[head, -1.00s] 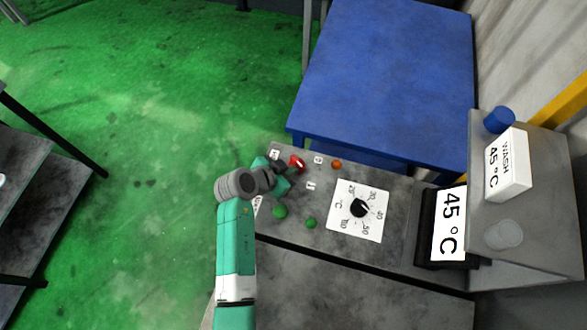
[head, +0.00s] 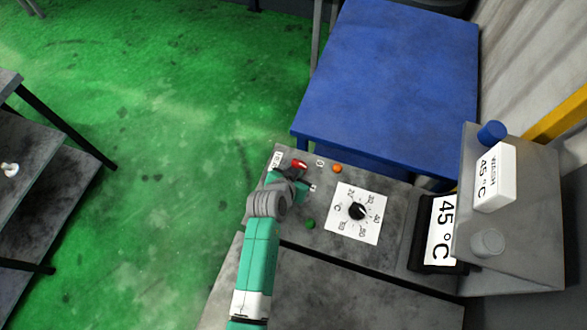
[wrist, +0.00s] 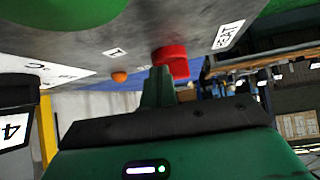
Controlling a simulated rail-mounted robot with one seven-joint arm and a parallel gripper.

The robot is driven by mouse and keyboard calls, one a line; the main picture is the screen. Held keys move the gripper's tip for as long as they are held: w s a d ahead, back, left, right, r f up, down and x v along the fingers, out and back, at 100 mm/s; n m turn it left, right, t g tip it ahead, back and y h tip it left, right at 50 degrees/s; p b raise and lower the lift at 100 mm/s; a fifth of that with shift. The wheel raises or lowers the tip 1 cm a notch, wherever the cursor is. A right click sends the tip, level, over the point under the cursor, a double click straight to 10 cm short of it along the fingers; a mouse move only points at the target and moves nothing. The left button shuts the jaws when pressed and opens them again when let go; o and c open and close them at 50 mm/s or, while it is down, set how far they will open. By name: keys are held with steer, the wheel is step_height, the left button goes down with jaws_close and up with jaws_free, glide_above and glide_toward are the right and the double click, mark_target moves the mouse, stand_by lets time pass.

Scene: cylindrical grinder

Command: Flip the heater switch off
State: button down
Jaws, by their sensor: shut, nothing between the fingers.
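The heater switch is a red knob (head: 299,164) on the grey control panel (head: 393,226), beside a white HEAT label (head: 277,159). A white 0 plate (head: 320,163) and a 1 plate (head: 313,188) are near it. My gripper (head: 301,184) is over the panel, just on the near side of the knob. In the wrist view the shut fingers (wrist: 158,84) point up at the red knob (wrist: 171,60), and the HEAT label (wrist: 228,35) shows to its right. The fingertips overlap the knob's left edge; I cannot tell whether they touch. The knob's exact angle is unclear.
An orange lamp (head: 337,168), a green button (head: 310,224) and a black temperature dial (head: 357,211) share the panel. A 45 °C display (head: 440,231) stands to the right. A blue table (head: 392,85) is behind, and green floor lies left.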

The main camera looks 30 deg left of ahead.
steer(key=shift+w+d, duration=0.4)
steer(key=shift+d, duration=0.15)
steer(key=shift+w+d, duration=0.35)
steer(key=shift+w, duration=0.2)
steer(key=shift+w+d+b, duration=0.15)
steer(key=shift+w+b, duration=0.1)
steer(key=shift+b, duration=0.1)
steer(key=shift+s+d+r+p, duration=0.25)
steer(key=shift+d+p, duration=0.1)
steer(key=shift+p, duration=0.1)
steer(key=s+d+p, duration=0.1)
steer(key=s+d, duration=0.1)
steer(key=d, duration=0.1)
steer(key=shift+s+r+p, duration=0.15)
steer(key=shift+s+p, duration=0.1)
steer(key=shift+p, duration=0.15)
steer(key=s+d+r, duration=0.4)
steer(key=d+r, duration=0.1)
steer(key=r, duration=0.1)
steer(key=shift+s, duration=0.25)
steer(key=shift+p, duration=0.3)
